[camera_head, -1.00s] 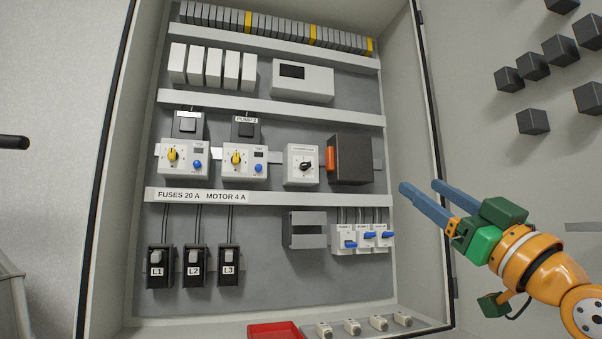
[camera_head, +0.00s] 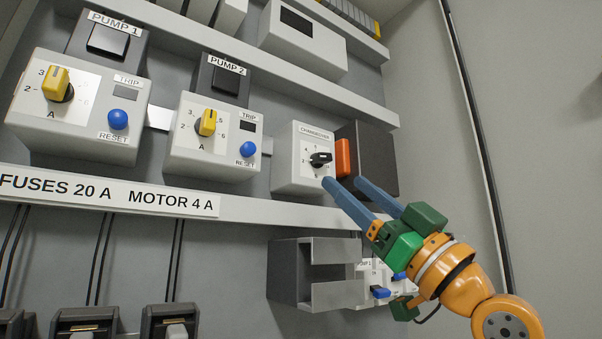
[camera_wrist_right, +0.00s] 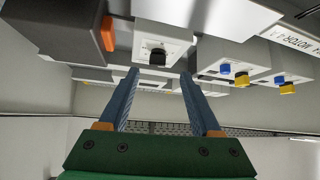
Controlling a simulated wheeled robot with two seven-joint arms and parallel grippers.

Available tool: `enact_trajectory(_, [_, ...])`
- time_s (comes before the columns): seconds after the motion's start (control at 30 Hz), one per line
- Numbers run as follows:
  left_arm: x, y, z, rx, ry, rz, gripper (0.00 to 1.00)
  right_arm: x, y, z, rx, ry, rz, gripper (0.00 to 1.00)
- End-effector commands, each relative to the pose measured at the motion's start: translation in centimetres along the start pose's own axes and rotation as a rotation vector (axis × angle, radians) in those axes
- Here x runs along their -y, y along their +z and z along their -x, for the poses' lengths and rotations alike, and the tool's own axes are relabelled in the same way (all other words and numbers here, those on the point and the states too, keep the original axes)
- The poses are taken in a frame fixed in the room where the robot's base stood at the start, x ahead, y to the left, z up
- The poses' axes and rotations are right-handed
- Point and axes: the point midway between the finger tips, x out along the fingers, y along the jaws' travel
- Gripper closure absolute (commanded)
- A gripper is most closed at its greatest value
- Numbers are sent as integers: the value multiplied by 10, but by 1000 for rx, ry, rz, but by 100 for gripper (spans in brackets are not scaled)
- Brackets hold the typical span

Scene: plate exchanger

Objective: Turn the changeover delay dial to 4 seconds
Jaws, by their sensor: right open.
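The changeover delay dial (camera_head: 320,159) is a black knob on a small white box (camera_head: 294,163) labelled "CHANGEOVER". The dial also shows in the right wrist view (camera_wrist_right: 157,56), ahead of the fingers and roughly between their lines. My right gripper (camera_head: 343,184) is open and empty, with two long blue fingers. In the head view its tips are just below and right of the dial. In the right wrist view the gripper (camera_wrist_right: 158,75) appears short of the knob, with a gap. Small scale figures surround the dial, but the exact setting is hard to read. My left gripper is not in view.
A dark box (camera_head: 372,160) with an orange block (camera_head: 343,157) stands right beside the dial box. The PUMP 2 unit (camera_head: 212,140) is to its left. A white rail (camera_head: 290,212) runs below, above a grey bracket (camera_head: 290,275) and pump breakers with blue levers.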

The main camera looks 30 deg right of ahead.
Motion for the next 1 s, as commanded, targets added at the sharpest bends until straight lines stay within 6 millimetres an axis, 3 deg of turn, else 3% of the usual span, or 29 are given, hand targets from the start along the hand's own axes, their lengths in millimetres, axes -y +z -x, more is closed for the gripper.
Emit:
enact_trajectory(0.1, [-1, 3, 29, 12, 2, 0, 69, -1, -6, -30, 4, -2, -4, 35])
enact_trajectory(0.3, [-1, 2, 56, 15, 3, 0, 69, -1, -4, -64, 3, -2, -4, 35])
enact_trajectory(0.6, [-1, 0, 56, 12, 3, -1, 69, 0, 0, -67, 1, 0, -1, 35])
enact_trajectory(0.67, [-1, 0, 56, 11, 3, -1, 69, 0, 0, -67, 1, 0, -1, 46])
enact_trajectory(0.87, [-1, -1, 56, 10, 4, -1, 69, 0, 0, -67, 1, 0, -1, 100])
enact_trajectory(1.0, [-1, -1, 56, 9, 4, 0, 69, 0, 0, -67, 1, 1, -1, 100])
